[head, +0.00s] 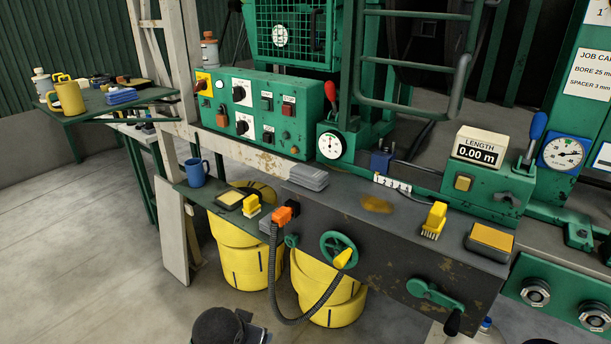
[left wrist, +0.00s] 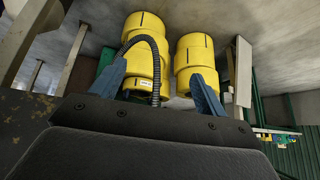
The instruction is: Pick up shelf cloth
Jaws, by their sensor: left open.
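One folded grey cloth (head: 305,178) lies flat on the bench's back left part. Another folded grey cloth (head: 277,220) lies on the small green side shelf (head: 224,208), beside the orange end of a black hose. A folded blue cloth (head: 121,96) lies on the far left table. I cannot tell which one is called the shelf cloth. My left gripper (left wrist: 157,72) is open, with its two blue fingers apart and nothing seen between them. No cloth shows in the left wrist view. My right gripper is not clearly seen.
Yellow drums (head: 240,262) stand below. The black hose (head: 273,275) hangs in a loop before the bench. A green handwheel (head: 340,250) and crank (head: 432,292) stick out in front.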

